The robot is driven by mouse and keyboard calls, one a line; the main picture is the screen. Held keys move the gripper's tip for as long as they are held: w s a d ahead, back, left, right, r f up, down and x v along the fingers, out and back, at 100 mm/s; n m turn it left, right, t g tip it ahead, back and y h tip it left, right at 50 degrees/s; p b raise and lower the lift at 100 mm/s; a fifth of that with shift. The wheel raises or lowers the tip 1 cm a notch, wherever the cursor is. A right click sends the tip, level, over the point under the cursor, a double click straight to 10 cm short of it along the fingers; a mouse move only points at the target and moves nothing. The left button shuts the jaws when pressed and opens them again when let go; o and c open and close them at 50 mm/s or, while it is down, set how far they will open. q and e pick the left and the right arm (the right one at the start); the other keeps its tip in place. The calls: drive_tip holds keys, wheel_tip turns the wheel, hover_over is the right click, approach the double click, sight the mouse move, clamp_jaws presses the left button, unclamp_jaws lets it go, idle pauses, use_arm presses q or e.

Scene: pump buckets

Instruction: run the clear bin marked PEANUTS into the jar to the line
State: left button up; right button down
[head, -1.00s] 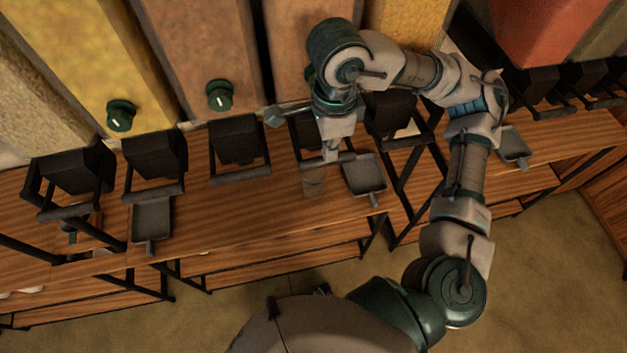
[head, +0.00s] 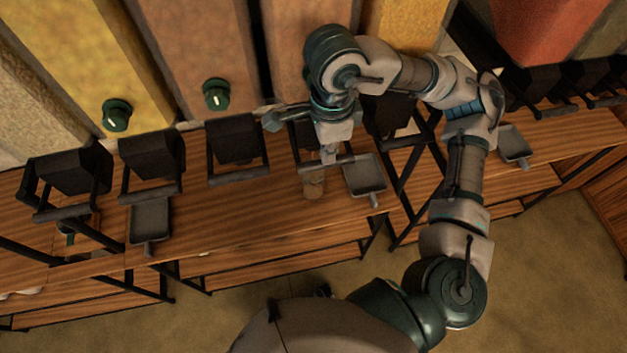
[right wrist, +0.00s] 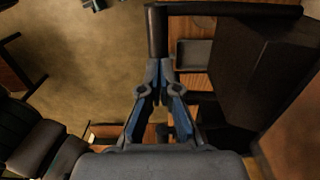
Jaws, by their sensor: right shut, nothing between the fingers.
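A clear bin with brown contents (head: 291,45) stands behind my right wrist; no PEANUTS label is readable. Its black dispenser below is mostly covered by my arm. My right gripper (head: 329,153) is shut and empty at the dispenser's handle bar. In the right wrist view the closed fingertips (right wrist: 160,64) are by the end of a black handle bar (right wrist: 157,32); contact is not certain. My left gripper is out of view.
Other bins, one yellow (head: 75,50), have black dispensers (head: 151,157) and handles along the row. Bare shelf lies left of the jar.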

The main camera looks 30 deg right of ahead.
drive_tip(key=shift+f, duration=0.2)
drive_tip(key=shift+a, duration=0.1)
drive_tip(key=shift+w+a, duration=0.1)
drive_tip(key=shift+f, duration=0.35)
drive_tip(key=shift+f+b, duration=0.1)
drive_tip(key=shift+b, duration=0.2)
